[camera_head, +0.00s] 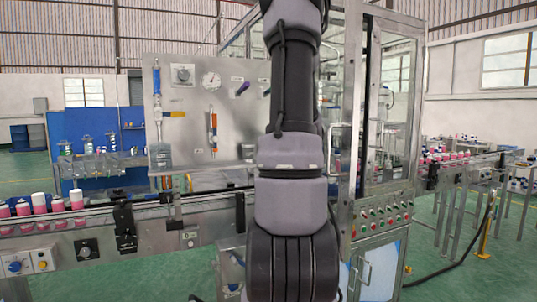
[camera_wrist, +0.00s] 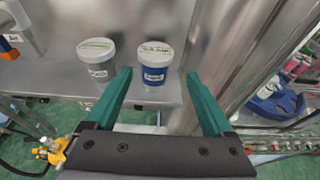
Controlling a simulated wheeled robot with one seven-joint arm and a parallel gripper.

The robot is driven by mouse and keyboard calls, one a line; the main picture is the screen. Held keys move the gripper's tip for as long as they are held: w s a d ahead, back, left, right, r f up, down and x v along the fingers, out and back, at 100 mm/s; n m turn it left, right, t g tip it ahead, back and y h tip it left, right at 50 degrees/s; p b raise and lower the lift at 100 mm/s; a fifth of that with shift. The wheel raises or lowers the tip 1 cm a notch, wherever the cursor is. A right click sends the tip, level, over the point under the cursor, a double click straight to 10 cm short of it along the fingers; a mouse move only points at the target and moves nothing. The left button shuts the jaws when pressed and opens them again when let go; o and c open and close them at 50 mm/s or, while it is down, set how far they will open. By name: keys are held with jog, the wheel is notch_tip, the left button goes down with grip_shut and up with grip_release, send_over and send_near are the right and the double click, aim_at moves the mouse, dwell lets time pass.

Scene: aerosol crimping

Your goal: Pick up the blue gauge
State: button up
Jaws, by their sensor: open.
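The blue gauge (camera_wrist: 153,74), a short blue cylinder with a pale lettered top and a white label, stands upright on a grey metal ledge (camera_wrist: 55,78) in the wrist view. My gripper (camera_wrist: 158,76) is open, its two green fingers pointing toward the ledge. In the picture the blue gauge shows between the fingertips, near the left one. I cannot tell how far the fingers are from it, and nothing is held. In the head view my arm covers the middle, and neither the gripper nor the blue gauge can be made out.
A similar grey cylinder (camera_wrist: 98,60) with a pale top stands left of the blue gauge. A metal post (camera_wrist: 228,55) rises close on the right. In the head view, a tool panel (camera_head: 185,95), a glass-walled cabinet (camera_head: 390,120) and a conveyor with pink cans (camera_head: 40,205) surround my arm.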

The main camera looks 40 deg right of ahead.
jog(key=x, duration=0.4)
jog(key=a+x, duration=0.1)
jog(key=x, duration=0.1)
jog(key=shift+w+d+f, duration=0.15)
jog(key=shift+w+f, duration=0.15)
jog(key=shift+f, duration=0.05)
grip_shut()
